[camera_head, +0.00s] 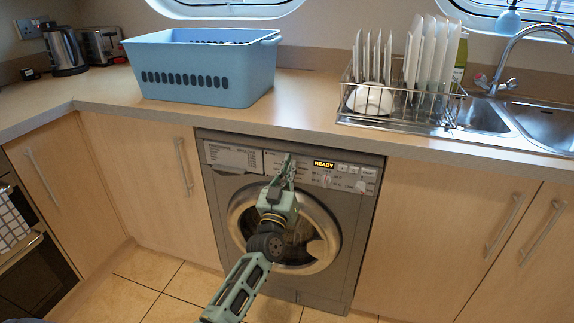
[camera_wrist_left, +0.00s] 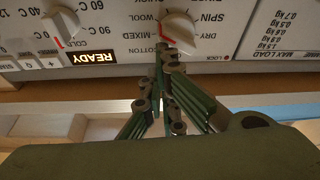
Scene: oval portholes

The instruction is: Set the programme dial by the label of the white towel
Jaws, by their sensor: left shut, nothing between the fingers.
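The programme dial (camera_wrist_left: 180,28) is a white round knob in the left wrist view, where the panel print appears upside down. Words such as cotton, mixed, wool and spin surround it. Its red mark faces lower left, near mixed and cotton; I cannot tell exactly which. My left gripper (camera_head: 289,162) is shut and empty, in front of the washing machine's (camera_head: 365,210) panel. In the left wrist view its fingertips (camera_wrist_left: 163,56) overlap the dial's lower edge; I cannot tell whether they touch. No white towel or label shows. My right gripper is not in view.
A second white dial (camera_wrist_left: 64,24) with temperatures and a lit READY display (camera_wrist_left: 93,58) sit beside it. A blue basket (camera_head: 205,65) stands on the counter (camera_head: 300,95), its contents mostly hidden. A dish rack (camera_head: 395,115) with plates stands right. A checked cloth (camera_head: 12,218) hangs at the oven.

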